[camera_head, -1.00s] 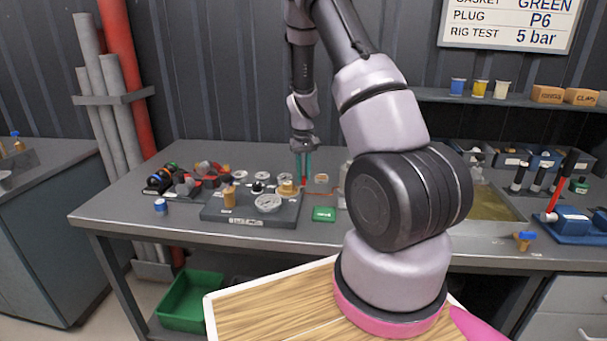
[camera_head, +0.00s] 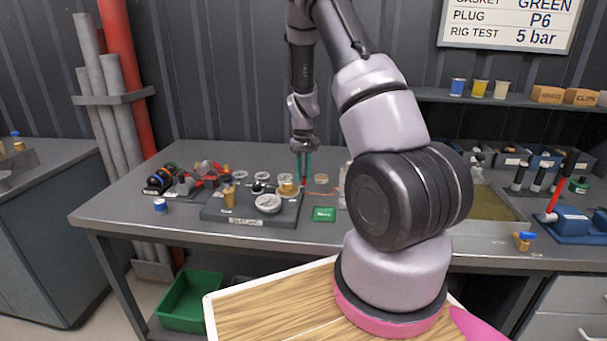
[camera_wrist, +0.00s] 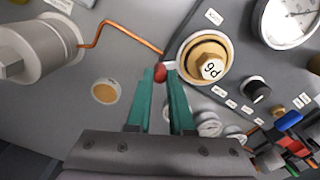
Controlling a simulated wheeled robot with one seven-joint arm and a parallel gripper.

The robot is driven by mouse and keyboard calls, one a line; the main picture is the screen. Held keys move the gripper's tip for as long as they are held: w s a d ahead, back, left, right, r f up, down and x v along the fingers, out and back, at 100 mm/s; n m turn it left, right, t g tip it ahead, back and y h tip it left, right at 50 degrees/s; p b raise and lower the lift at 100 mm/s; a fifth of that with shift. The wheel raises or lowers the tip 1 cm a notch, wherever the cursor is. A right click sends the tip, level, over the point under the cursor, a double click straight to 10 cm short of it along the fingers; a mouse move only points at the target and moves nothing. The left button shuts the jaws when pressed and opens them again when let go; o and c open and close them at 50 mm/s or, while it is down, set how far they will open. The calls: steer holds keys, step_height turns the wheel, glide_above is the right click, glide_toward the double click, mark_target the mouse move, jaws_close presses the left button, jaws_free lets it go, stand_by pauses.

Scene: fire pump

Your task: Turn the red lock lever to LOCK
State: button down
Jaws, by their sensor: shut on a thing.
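The red lock lever shows as a small red knob (camera_wrist: 160,72) at the edge of the grey fixture plate, beside the brass fitting marked like P6 (camera_wrist: 211,69). My gripper (camera_wrist: 162,73) has its two teal fingers pointing down and shut on the knob, one on each side. In the head view my gripper (camera_head: 304,180) is at the right rear edge of the fixture (camera_head: 252,213), with a little red at its tips. The rest of the lever is hidden, and I cannot read any LOCK mark.
A gauge (camera_head: 268,203) and several knobs stand on the fixture close by. A bent copper tube (camera_wrist: 120,28) runs close past the fingertips to a grey cylinder (camera_wrist: 40,47). A green tag (camera_head: 324,214) lies to the right. A blue pump with a red handle (camera_head: 553,200) is far right.

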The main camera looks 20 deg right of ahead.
steer(key=shift+s+d+m, duration=0.1)
steer(key=shift+s+m, duration=0.7)
steer(key=shift+m, duration=0.7)
steer(key=s+m, duration=0.2)
steer(key=m, duration=0.1)
steer(key=shift+a+m, duration=0.2)
steer(key=shift+m, duration=0.1)
steer(key=m, duration=0.1)
steer(key=s+a+m, duration=0.1)
steer(key=m, duration=0.1)
steer(key=shift+s, duration=0.25)
steer(key=shift+s+a+m, duration=0.2)
steer(key=shift+s+m, duration=0.05)
steer(key=shift+m, duration=0.35)
steer(key=shift+s+a+m, duration=0.15)
steer(key=shift+s+m, duration=0.05)
steer(key=shift+m, duration=0.4)
steer(key=c, duration=0.8)
jaws_free()
step_height(320, 180, up, 11)
steer(key=shift+f, duration=0.1)
